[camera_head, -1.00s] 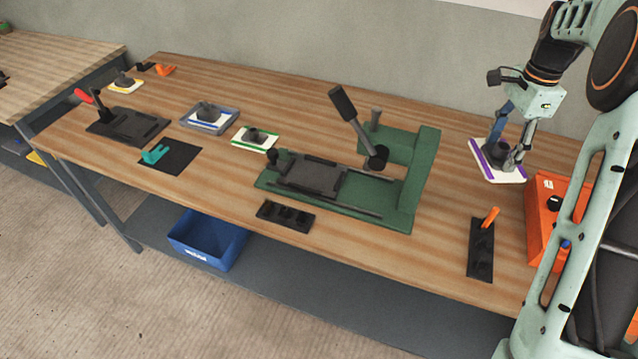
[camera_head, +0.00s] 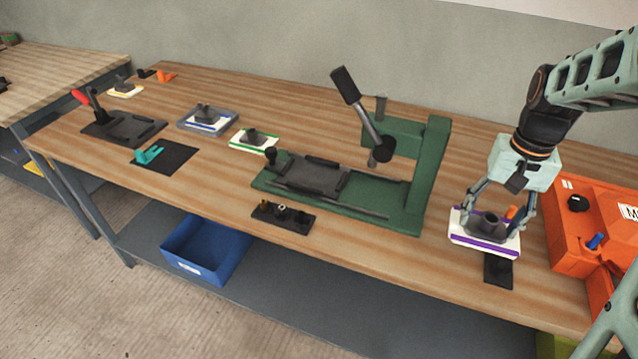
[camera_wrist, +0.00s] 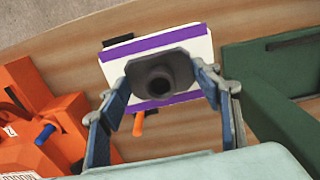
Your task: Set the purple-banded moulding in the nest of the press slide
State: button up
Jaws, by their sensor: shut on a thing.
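The purple-banded moulding (camera_head: 484,243) is a white plate with purple bands and a dark grey raised boss. My gripper (camera_head: 500,222) is shut on its dark boss and holds it to the right of the press. The wrist view shows the moulding (camera_wrist: 197,45) between both fingers of my gripper (camera_wrist: 162,85). The green press (camera_head: 430,180) stands mid-bench with its black-handled lever raised. Its slide (camera_head: 310,177) is a dark plate at the left end of the rails, and its nest looks empty.
A black holder (camera_head: 498,271) with an orange tool (camera_head: 511,213) lies under and behind the moulding. An orange box (camera_head: 590,225) stands close right. A black block with several holes (camera_head: 282,217) lies before the press. Green-banded (camera_head: 240,145) and blue-banded (camera_head: 213,126) mouldings sit left.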

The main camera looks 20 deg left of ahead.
aim_at(314, 174)
jog(key=j+u, duration=0.1)
jog(key=u, duration=0.35)
jog(key=j+u, duration=0.15)
jog(key=u, duration=0.25)
jog(key=i+u, duration=0.1)
jog(key=u, duration=0.35)
jog(key=i+j+u, duration=0.1)
jog(key=u, duration=0.35)
jog(key=j+u, duration=0.1)
jog(key=u, duration=0.3)
jog(key=i+z, duration=0.15)
jog(key=z, duration=0.3)
jog(key=i+z, duration=0.15)
jog(key=z, duration=0.35)
jog(key=i+z, duration=0.15)
jog(key=z, duration=0.3)
